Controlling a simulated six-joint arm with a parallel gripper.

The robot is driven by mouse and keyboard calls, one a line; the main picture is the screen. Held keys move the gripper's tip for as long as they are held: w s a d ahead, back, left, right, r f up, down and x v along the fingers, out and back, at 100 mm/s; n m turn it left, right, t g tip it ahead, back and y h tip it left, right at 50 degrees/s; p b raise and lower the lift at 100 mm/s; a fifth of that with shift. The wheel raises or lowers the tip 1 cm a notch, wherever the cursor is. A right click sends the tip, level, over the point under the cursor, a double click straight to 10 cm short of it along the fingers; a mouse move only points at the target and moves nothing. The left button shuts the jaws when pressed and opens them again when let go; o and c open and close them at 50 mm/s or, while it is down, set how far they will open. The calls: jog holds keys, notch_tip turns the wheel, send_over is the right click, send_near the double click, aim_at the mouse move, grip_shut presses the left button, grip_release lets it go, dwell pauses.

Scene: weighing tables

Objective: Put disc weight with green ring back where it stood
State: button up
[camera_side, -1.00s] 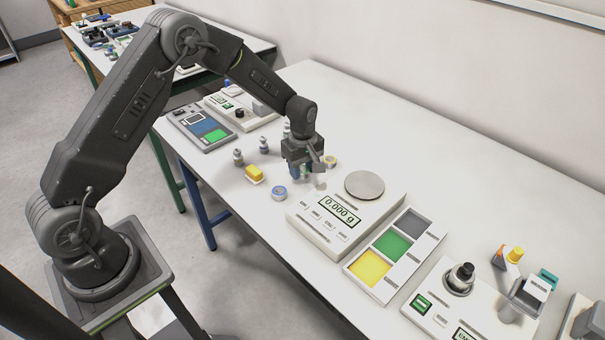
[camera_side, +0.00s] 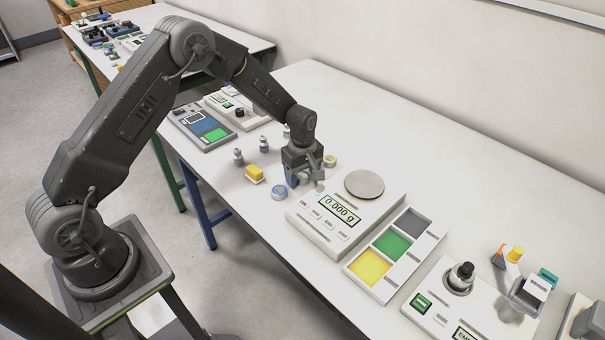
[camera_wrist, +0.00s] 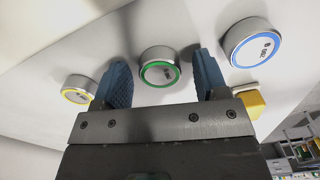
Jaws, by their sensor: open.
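The disc weight with green ring (camera_wrist: 158,64) is a short silver cylinder. In the wrist view it stands on the white table between my two blue fingertips, with a gap on each side. My gripper (camera_wrist: 163,80) is open around it. In the side view my gripper (camera_side: 301,182) is low at the table, left of the scale, and hides the green-ringed weight.
A disc with a blue ring (camera_wrist: 255,42) and one with a yellow ring (camera_wrist: 78,90) flank it. A yellow block (camera_side: 254,174) and small grey weights (camera_side: 238,157) stand left. The scale (camera_side: 314,225) reads 0.000 g; its pan (camera_side: 364,185) is empty.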

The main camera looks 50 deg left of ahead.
notch_tip(320, 180, up, 12)
jog(key=r, duration=0.1)
notch_tip(320, 180, up, 9)
jog(key=m+t, duration=0.1)
jog(key=m, duration=0.3)
send_over(302, 176)
jog(key=s+d, duration=0.2)
jog(key=s, duration=0.3)
jog(key=s+d+r+m+t, duration=0.1)
jog(key=s+m, duration=0.3)
jog(key=s, duration=0.4)
jog(key=s+d+r+m+t, duration=0.1)
jog(key=s+r+m, duration=0.3)
jog(key=s, duration=0.4)
jog(key=s+d+r+m+t, duration=0.1)
jog(key=s+r+m+t, duration=0.1)
jog(key=s, duration=0.5)
jog(key=shift+s+r+m+t, duration=0.3)
jog(key=shift+s+m, duration=0.1)
jog(key=shift+m, duration=0.5)
